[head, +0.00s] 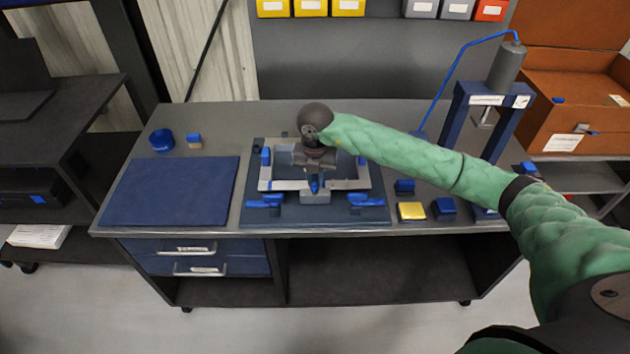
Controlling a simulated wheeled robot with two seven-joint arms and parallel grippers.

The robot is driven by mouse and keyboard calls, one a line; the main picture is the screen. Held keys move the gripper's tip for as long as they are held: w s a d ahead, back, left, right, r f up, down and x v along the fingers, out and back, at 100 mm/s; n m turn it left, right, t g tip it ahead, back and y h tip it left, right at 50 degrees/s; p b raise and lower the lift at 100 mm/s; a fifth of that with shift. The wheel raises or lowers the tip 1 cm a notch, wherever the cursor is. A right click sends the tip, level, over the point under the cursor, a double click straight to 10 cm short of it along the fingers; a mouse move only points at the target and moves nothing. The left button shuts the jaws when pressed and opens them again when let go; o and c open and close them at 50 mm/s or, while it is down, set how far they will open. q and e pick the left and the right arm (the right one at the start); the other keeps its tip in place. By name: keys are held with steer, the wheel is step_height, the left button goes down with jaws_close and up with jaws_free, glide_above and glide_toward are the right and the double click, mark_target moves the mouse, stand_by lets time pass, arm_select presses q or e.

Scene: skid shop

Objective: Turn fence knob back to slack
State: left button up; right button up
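A grey metal fence frame (350,184) lies on a dark blue-grey base plate (375,215) in the middle of the workbench. A small blue part, which looks like the fence knob (314,185), sits at the middle of the frame's front bar above a grey block. My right arm reaches in from the right. My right gripper (315,163) points down over the frame, just behind and above the blue part. Its fingertips are small and partly hidden, so I cannot tell their opening or whether they touch the knob. My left gripper is out of view.
Blue clamp handles (264,202) (367,200) flank the frame's front. A blue mat (172,190) lies left. A yellow block (411,211) and small blue blocks lie right. A blue press frame (505,97) stands at the back right, beside an orange-brown case (570,85).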

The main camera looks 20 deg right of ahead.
jaws_close()
steer(key=shift+c, duration=1.1)
jaws_free()
steer(key=shift+n+b, duration=2)
steer(key=shift+b, duration=0.15)
steer(key=shift+n, duration=0.3)
